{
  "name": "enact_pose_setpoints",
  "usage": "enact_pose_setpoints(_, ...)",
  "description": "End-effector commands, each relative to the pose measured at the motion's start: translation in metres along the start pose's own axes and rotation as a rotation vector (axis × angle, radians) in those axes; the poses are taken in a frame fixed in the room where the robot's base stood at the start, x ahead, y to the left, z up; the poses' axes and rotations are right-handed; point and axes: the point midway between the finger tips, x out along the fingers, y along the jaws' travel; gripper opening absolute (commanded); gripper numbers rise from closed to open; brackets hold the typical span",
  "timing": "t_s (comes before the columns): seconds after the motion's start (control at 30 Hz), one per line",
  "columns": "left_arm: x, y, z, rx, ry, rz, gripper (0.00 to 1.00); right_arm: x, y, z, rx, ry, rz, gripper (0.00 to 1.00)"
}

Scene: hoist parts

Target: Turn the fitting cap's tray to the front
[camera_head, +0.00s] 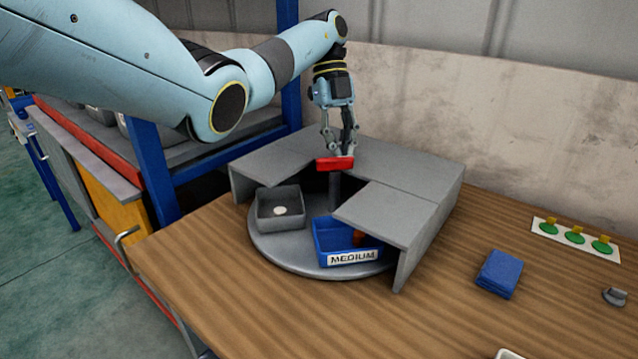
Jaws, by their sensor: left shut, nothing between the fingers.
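A round grey turntable (293,263) stands on the wooden table, partly under a grey cover (385,212) that is open at the front. A grey tray (262,207) with a small whitish round piece (279,210) sits at its front left. A blue tray (322,236) labelled MEDIUM sits at the front, with an orange-brown item (359,238) partly hidden inside. I cannot tell which piece is the fitting cap. A red bar (335,164) tops a grey post (335,190) at the centre. My left gripper (340,152) is shut and empty, right at the red bar; contact is unclear.
A folded blue cloth (499,273) lies right of the cover. A white plate (575,239) with green and yellow pieces and a small grey part (614,297) lie farther right. A blue frame (153,170) stands at the left. The table's front is mostly clear.

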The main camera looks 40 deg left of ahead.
Motion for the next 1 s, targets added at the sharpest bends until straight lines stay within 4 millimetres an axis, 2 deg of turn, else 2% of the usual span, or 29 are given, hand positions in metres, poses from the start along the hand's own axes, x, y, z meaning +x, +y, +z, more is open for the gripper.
enact_pose_setpoints(0.17,-0.006,0.0,-0.001,0.0,0.0,0.0,0.0,-0.004,0.0,-0.001,0.0,0.001,0.0,0.76)
enact_pose_setpoints(0.67,-0.056,-0.001,-0.022,0.0,0.0,-0.001,0.0,-0.056,0.004,-0.009,0.001,0.007,0.0,0.76)
enact_pose_setpoints(1.0,-0.056,0.0,-0.022,0.0,0.001,0.0,0.0,-0.056,0.003,-0.009,0.001,0.007,-0.001,0.76)
